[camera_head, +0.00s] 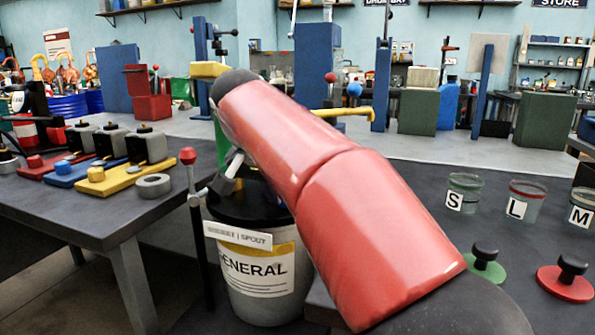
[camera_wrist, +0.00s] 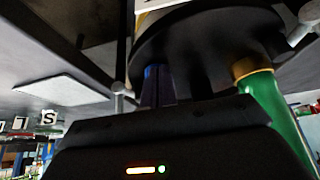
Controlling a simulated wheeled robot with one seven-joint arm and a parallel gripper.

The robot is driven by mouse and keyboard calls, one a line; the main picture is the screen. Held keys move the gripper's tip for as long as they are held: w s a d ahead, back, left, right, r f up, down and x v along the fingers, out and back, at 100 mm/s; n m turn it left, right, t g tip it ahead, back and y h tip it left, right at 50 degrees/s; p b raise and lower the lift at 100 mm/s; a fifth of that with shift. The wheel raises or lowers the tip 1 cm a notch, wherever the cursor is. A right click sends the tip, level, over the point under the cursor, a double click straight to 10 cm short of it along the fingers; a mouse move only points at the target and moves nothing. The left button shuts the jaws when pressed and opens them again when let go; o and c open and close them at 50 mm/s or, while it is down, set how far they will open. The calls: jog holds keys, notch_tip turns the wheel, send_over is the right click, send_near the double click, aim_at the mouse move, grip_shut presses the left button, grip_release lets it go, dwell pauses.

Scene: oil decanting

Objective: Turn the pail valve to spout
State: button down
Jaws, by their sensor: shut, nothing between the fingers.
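The pail (camera_head: 262,300) with the GENERAL label stands upright between the benches, under a black lid (camera_head: 240,212). A small sign (camera_head: 237,236) ending in SPOUT is on its front. A lever with a red ball (camera_head: 188,156) stands at the left of the pail. My red arm crosses the middle of the head view and hides much of the pail top. My gripper (camera_wrist: 165,88) is shut and empty; its dark body fills the bottom of the wrist view. The pail's round black top (camera_wrist: 210,40) and a green tube with a brass collar (camera_wrist: 265,100) are close to it. Contact with the lever cannot be told.
The left bench (camera_head: 90,208) holds several grey blocks on coloured plates and a grey ring (camera_head: 153,185). A yellow pipe (camera_head: 345,112) shows behind my arm.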

jog(key=shift+w+a, duration=0.15)
dwell(0.3)
jog(key=shift+a, duration=0.1)
jog(key=shift+s+a, duration=0.15)
jog(key=shift+s, duration=0.15)
notch_tip(320, 180, up, 6)
jog(key=p, duration=0.1)
dwell(0.5)
